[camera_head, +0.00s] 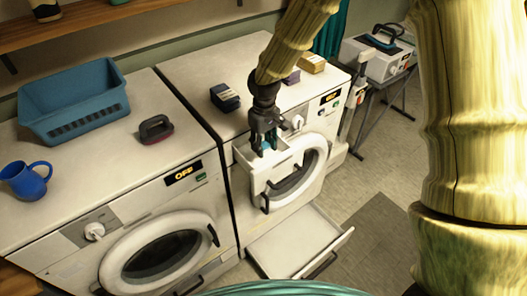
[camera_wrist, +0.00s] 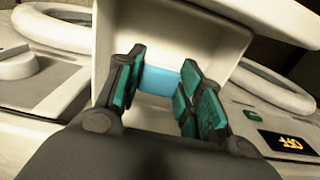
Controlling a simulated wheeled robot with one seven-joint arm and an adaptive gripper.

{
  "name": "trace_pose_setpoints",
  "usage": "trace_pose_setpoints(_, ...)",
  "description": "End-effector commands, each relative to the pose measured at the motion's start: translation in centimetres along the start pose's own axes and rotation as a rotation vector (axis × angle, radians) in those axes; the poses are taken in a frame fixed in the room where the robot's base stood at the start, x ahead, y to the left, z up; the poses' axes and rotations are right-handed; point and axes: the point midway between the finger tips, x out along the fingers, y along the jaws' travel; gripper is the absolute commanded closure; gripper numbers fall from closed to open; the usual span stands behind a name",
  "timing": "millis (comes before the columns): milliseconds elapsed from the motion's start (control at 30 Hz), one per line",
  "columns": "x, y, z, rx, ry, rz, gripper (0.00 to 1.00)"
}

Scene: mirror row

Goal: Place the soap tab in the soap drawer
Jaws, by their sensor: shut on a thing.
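My gripper (camera_head: 267,149) points down at the open soap drawer (camera_head: 243,158) at the front of the right-hand white washer (camera_head: 209,68). In the wrist view, my gripper (camera_wrist: 163,73) has its green-padded fingers on both sides of the light blue soap tab (camera_wrist: 158,80) and is shut on it. The pale walls of the soap drawer (camera_wrist: 215,36) surround the tab in that view. The tab seems to be inside or just above the drawer; I cannot tell whether it touches the bottom. In the head view the fingers partly hide it.
Small boxes, one dark blue (camera_head: 225,97) and one yellow (camera_head: 312,63), stand on the right washer. A blue basket (camera_head: 72,105), a dark brush-like object (camera_head: 156,129) and a blue mug (camera_head: 27,180) are on the left one. A low drawer (camera_head: 300,240) stands open near the floor.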

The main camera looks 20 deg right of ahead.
Motion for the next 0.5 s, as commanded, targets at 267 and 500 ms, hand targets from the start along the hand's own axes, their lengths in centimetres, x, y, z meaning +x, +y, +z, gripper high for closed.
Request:
trace_pose_setpoints(267, 2.2, 0.0, 0.1, -0.001, -0.004, 0.000, 0.79)
trace_pose_setpoints(500, 4.0, 0.0, 0.1, -0.001, -0.001, 0.000, 0.79)
